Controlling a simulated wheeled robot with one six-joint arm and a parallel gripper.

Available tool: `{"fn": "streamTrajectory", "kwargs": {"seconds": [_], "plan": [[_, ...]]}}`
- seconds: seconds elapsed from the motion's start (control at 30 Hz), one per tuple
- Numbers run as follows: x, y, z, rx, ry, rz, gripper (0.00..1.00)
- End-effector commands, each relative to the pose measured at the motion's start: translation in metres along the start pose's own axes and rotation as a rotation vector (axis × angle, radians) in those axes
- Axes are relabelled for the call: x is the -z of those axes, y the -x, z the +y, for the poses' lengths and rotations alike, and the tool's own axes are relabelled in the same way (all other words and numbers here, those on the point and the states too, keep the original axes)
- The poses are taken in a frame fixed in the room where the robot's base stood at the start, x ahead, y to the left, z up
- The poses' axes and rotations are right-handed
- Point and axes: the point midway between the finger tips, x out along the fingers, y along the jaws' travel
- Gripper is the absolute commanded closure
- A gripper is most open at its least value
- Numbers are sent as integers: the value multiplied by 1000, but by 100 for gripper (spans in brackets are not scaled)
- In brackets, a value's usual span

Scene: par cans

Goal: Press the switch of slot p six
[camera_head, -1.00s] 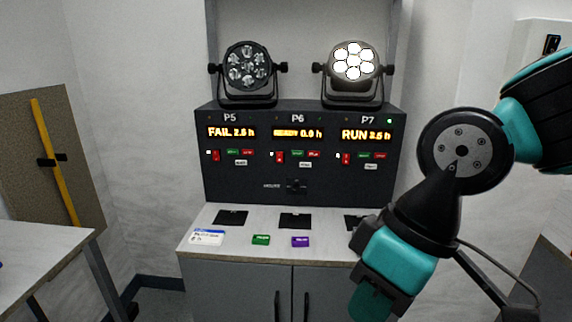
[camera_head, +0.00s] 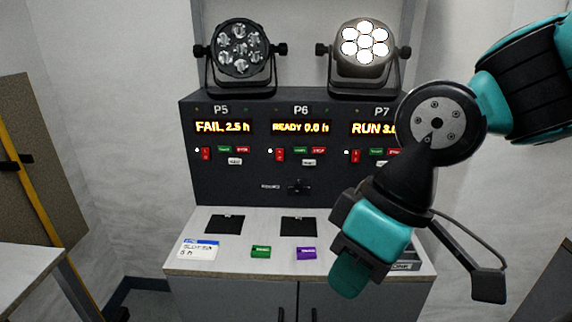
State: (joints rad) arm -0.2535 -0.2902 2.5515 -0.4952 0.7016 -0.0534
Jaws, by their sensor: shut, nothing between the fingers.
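The dark panel (camera_head: 330,185) carries slots P5, P6 and P7. The P6 display (camera_head: 301,128) reads READY 0.0 h in orange. Under it at left is a small red switch (camera_head: 279,154) with a white dot beside it. A green button (camera_head: 300,150), a red button (camera_head: 318,150) and a white button (camera_head: 309,162) sit to its right. My gripper (camera_head: 349,278) is shut and empty, pointing down and left over the counter's front right, apart from the panel. My arm hides part of P7.
A dark lamp (camera_head: 239,48) stands above P5 and a lit lamp (camera_head: 365,45) above P7; none stands above P6. The counter (camera_head: 215,262) holds a label card (camera_head: 198,249), a green block (camera_head: 261,252), a purple block (camera_head: 306,253) and black pads (camera_head: 298,226). A table (camera_head: 30,275) is at left.

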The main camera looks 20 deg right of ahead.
Motion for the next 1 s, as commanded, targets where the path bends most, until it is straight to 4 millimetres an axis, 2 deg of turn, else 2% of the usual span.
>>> {"fn": "streamTrajectory", "kwargs": {"seconds": [0.13, 0.27, 0.37, 0.5, 0.63, 0.7, 0.8, 0.9, 1.0], "plan": [[40, -16, 17, 42, 217, 122, 100], [97, -34, 48, 33, 536, 342, 100], [140, -43, 82, -60, 778, 536, 100], [185, -52, 146, -325, 1048, 759, 100], [205, -55, 213, -659, 1206, 850, 100], [207, -56, 246, -829, 1256, 846, 100], [204, -57, 284, -1025, 1294, 804, 100], [200, -57, 308, -1151, 1311, 755, 100], [198, -57, 319, -1209, 1320, 726, 100]]}}
